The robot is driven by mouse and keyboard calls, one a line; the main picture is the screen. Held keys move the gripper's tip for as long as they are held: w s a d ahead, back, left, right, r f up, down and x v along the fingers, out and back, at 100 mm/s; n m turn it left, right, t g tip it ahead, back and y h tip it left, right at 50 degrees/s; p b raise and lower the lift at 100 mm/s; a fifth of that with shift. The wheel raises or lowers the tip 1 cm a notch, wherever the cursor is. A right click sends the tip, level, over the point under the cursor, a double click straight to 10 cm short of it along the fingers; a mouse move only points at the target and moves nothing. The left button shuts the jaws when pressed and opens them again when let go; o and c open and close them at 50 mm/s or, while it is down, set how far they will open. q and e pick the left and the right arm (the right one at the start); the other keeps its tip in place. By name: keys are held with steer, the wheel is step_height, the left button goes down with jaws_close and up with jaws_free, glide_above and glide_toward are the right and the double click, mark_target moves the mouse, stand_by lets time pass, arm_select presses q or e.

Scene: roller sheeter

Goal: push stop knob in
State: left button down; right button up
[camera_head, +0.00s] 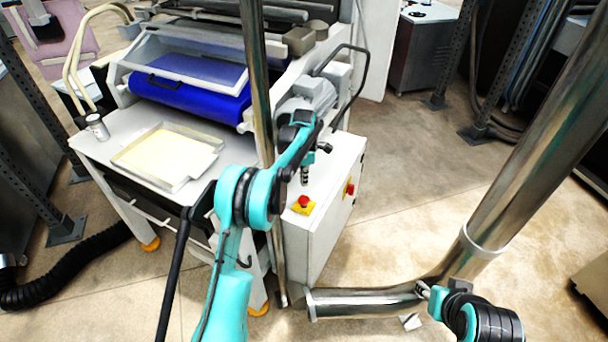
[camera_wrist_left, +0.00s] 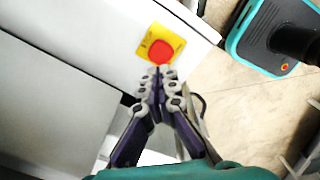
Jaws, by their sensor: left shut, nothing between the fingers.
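The stop knob (camera_head: 304,201) is a red button on a yellow plate, on top of the white cabinet (camera_head: 325,215) at the front right of the machine. In the left wrist view the knob (camera_wrist_left: 160,51) lies just beyond my fingertips. My left gripper (camera_head: 305,181) points down at the cabinet top, just above and behind the knob in the head view. In the wrist view its fingertips (camera_wrist_left: 163,71) are together and empty, close to the knob's lower edge. I cannot tell whether they touch it. My right gripper is not visible; only part of the right arm shows at lower right.
A second red knob with yellow (camera_head: 349,188) is on the cabinet's side face. A shiny vertical pole (camera_head: 262,110) stands close beside my left arm. A thick metal pipe (camera_head: 530,150) crosses the right side. A tray (camera_head: 168,155) with a pale yellow sheet lies on the table.

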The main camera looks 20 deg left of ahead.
mark_target(304, 199)
arm_select(q)
step_height(304, 199, down, 7)
steer(key=shift+f+b, duration=0.2)
steer(key=shift+b, duration=0.7)
step_height(304, 199, down, 2)
steer(key=shift+s+f+b, duration=0.1)
steer(key=shift+b, duration=0.55)
steer(key=shift+s+d+r, duration=0.1)
steer(key=shift+s+r, duration=0.05)
steer(key=shift+r, duration=0.05)
steer(key=shift+f, duration=0.1)
